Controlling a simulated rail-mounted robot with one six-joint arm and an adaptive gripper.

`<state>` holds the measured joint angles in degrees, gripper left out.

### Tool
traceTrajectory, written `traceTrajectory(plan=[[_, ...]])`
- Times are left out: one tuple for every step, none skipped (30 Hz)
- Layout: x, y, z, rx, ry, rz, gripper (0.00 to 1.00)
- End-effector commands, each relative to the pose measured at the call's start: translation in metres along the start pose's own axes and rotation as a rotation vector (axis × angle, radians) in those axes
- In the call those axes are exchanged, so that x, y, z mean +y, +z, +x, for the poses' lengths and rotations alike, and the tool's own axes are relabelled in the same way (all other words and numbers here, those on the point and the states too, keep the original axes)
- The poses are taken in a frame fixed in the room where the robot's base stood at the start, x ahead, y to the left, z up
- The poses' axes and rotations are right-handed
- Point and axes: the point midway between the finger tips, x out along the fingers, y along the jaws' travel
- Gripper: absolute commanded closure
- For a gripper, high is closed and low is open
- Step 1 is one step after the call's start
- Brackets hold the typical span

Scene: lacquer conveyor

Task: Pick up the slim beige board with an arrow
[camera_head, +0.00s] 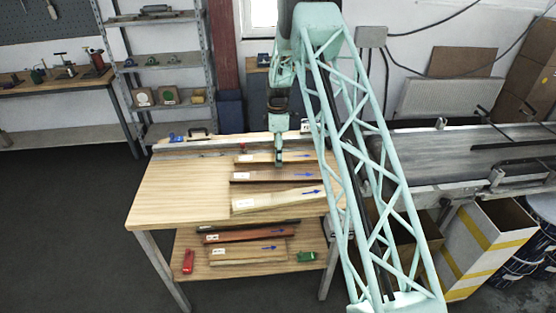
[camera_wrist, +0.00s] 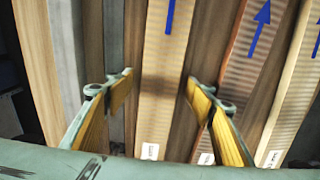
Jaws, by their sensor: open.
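The slim beige board (camera_head: 258,158) with a blue arrow lies on the tabletop as the rearmost of the boards. In the wrist view it is the pale board (camera_wrist: 168,60) in the middle, with the blue arrow at the top edge and a white label near the bottom. My gripper (camera_head: 279,162) points down at this board in the head view. In the wrist view my gripper (camera_wrist: 160,82) is open, with one yellow-padded finger on each side of the board and nothing held. I cannot tell how high the fingertips are above the tabletop.
A brown board (camera_head: 268,175) with an arrow lies in front, close to the right finger, then a wider beige board (camera_head: 262,202). A metal rail (camera_head: 180,148) runs behind. More boards lie on the lower shelf (camera_head: 220,270). The wooden table (camera_head: 165,195) is clear at left.

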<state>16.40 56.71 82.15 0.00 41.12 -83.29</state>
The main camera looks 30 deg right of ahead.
Motion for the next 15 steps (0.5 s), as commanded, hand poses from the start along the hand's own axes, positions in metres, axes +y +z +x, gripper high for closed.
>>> traceTrajectory(plan=[[0.0, 0.0, 0.0, 0.0, 0.0, 0.0, 0.5], [0.0, 0.0, 0.0, 0.0, 0.0, 0.0, 0.5], [-0.0001, 0.0, 0.0, 0.0, 0.0, 0.0, 0.5], [-0.0001, 0.0, -0.0001, 0.0, 0.0, 0.0, 0.5], [-0.0001, 0.0, -0.0001, 0.0, 0.0, 0.0, 0.5], [-0.0001, 0.0, 0.0, 0.0, 0.0, 0.0, 0.5], [-0.0001, 0.0, 0.0, 0.0, 0.0, 0.0, 0.5], [-0.0001, 0.0, -0.0001, 0.0, 0.0, 0.0, 0.5], [-0.0001, 0.0, -0.0001, 0.0, 0.0, 0.0, 0.5], [-0.0001, 0.0, -0.0001, 0.0, 0.0, 0.0, 0.52], [-0.0001, 0.0, -0.0001, 0.0, 0.0, 0.0, 0.55], [-0.0001, 0.0, -0.0001, 0.0, 0.0, 0.0, 0.58], [-0.0001, 0.0, -0.0001, 0.0, 0.0, 0.0, 0.61], [-0.0001, 0.0, -0.0001, 0.0, 0.0, 0.0, 0.64], [-0.0001, 0.0, -0.0001, 0.0, 0.0, 0.0, 0.67]])
